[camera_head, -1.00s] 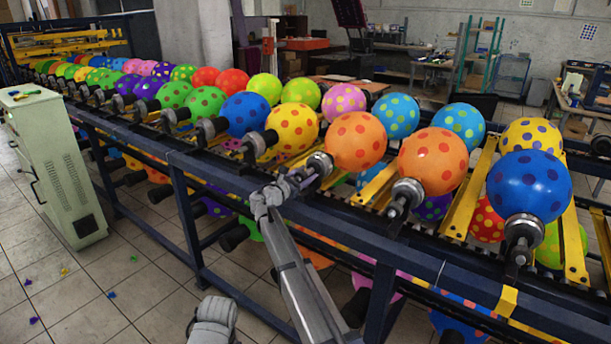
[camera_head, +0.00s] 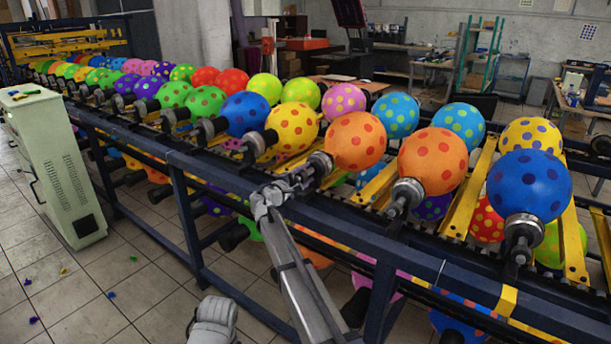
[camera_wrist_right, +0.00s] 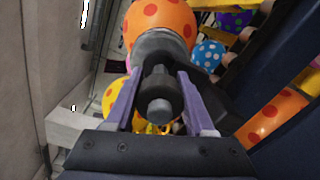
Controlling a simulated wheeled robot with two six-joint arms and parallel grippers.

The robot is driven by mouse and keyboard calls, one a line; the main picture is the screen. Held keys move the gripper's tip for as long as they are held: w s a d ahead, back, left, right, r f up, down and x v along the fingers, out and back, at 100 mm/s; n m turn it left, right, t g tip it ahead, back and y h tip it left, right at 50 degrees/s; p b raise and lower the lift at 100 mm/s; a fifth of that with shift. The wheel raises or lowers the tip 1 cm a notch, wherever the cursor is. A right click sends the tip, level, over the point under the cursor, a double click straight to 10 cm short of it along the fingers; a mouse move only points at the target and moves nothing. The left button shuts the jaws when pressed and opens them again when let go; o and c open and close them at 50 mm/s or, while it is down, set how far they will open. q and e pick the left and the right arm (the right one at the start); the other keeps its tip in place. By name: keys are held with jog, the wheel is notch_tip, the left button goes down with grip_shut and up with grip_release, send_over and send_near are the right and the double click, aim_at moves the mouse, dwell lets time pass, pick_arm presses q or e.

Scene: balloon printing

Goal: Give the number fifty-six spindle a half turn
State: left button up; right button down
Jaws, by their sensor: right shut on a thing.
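My right gripper (camera_head: 312,172) is at the spindle of an orange balloon with red dots (camera_head: 355,141), in the front row of the rack. In the right wrist view, the gripper's two fingers (camera_wrist_right: 158,100) lie on either side of the dark spindle (camera_wrist_right: 158,82) and are shut on it. The orange balloon (camera_wrist_right: 162,18) sits on the far end of this spindle. No number is readable on any spindle.
A long blue rack (camera_head: 405,245) carries rows of dotted balloons on spindles, with another orange balloon (camera_head: 433,161) and a blue one (camera_head: 529,186) to the right. A pale green cabinet (camera_head: 50,160) stands at left. Tiled floor in front is mostly open.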

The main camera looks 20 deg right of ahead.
aim_at(297, 180)
jog(key=m, duration=0.5)
jog(key=shift+f+m, duration=0.1)
jog(key=shift+m, duration=0.3)
jog(key=shift+s, duration=0.1)
dwell(0.3)
jog(key=shift+c, duration=1.3)
grip_release()
jog(key=v, duration=0.7)
jog(key=shift+s+a, duration=0.25)
jog(key=shift+a, duration=0.1)
jog(key=shift+w, duration=0.1)
